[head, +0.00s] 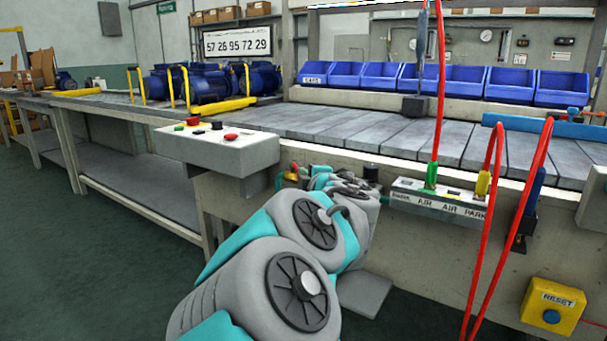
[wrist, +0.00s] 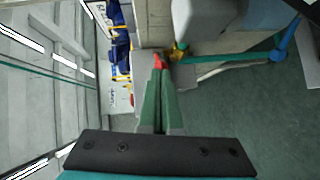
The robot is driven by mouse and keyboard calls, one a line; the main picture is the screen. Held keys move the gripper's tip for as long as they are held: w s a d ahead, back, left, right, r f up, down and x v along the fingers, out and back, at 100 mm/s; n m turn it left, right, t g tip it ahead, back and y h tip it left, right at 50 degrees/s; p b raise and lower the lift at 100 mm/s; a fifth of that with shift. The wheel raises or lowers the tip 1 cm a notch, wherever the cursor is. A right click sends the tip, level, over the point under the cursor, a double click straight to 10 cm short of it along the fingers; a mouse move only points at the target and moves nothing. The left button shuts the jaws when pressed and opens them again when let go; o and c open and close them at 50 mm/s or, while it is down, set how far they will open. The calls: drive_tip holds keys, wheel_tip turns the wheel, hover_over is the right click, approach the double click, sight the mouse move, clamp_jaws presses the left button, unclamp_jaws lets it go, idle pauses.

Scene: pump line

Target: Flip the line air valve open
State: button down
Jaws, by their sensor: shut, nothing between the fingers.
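The line air valve (wrist: 179,52) shows in the wrist view as a small yellow brass body below the bench front. Its red lever (wrist: 158,60) points toward my fingertips. My gripper (wrist: 160,73) is shut and empty, its green fingers together with the tips right at the red lever. I cannot tell whether they touch it. In the head view the brass valve (head: 291,174) shows small at the bench front, beyond my arm; my gripper is mostly hidden there.
A control box (head: 217,142) with red and black buttons juts out left of the valve. A labelled air panel (head: 437,199) with red hoses is to the right. A yellow reset box (head: 552,309) is lower right. Open floor (head: 95,260) lies at left.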

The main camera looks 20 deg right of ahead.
drive_tip(key=shift+d+n+y+p, duration=0.7)
drive_tip(key=shift+d+y+p, duration=0.1)
drive_tip(key=shift+y+p, duration=0.4)
drive_tip(key=shift+w+d+p, duration=0.15)
drive_tip(key=shift+d+p, duration=1)
drive_tip(key=shift+p, duration=0.05)
drive_tip(key=shift+a, duration=0.1)
idle(0.5)
